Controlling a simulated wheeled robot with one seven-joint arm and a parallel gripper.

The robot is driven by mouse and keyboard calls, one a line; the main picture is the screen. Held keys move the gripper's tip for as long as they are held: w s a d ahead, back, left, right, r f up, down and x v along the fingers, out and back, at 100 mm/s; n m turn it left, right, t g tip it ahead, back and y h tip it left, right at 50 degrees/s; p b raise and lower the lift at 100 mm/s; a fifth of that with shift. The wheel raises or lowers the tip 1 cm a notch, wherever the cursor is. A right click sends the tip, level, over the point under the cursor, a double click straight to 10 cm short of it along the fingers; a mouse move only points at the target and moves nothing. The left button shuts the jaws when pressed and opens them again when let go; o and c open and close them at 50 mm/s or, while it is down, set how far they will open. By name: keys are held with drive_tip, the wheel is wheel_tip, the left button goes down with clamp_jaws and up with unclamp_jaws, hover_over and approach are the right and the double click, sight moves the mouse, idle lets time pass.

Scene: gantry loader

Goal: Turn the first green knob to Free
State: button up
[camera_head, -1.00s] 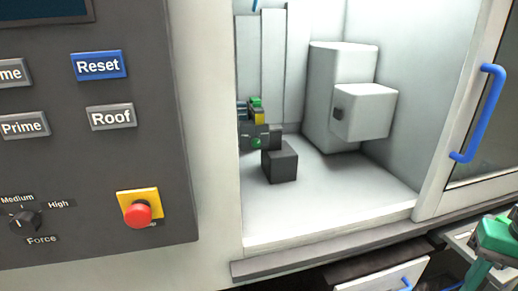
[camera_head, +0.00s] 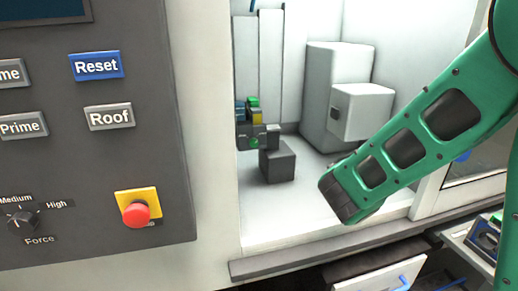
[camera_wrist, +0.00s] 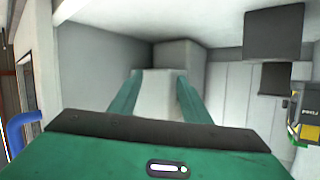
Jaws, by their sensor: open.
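A small green round knob (camera_head: 254,142) shows on the dark mechanism (camera_head: 243,132) at the left of the machine's chamber in the head view. A second green part (camera_head: 252,102) sits on top of it, above a yellow part. I cannot read any Free marking. In the wrist view, the green and yellow part of the mechanism (camera_wrist: 300,130) shows at the right edge. My gripper (camera_wrist: 158,75) has its two green fingers apart, with nothing between them. It is apart from the mechanism. In the head view, my green arm reaches in from the right, in front of the chamber opening.
A dark block (camera_head: 277,161) stands on the chamber floor, right of the mechanism. A white box-shaped unit (camera_head: 362,112) stands behind my arm. The control panel (camera_head: 70,180) is on the left. A blue door handle (camera_wrist: 22,130) shows in the wrist view.

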drive_tip(key=w+a+r+n+t+y, duration=0.1)
drive_tip(key=a+r+n+t+y, duration=0.2)
drive_tip(key=a, duration=1)
drive_tip(key=n+t+y, duration=0.1)
drive_tip(key=n+y, duration=0.3)
drive_tip(key=y, duration=0.3)
approach(255, 144)
drive_tip(key=x, duration=0.8)
drive_tip(key=shift+a, duration=0.1)
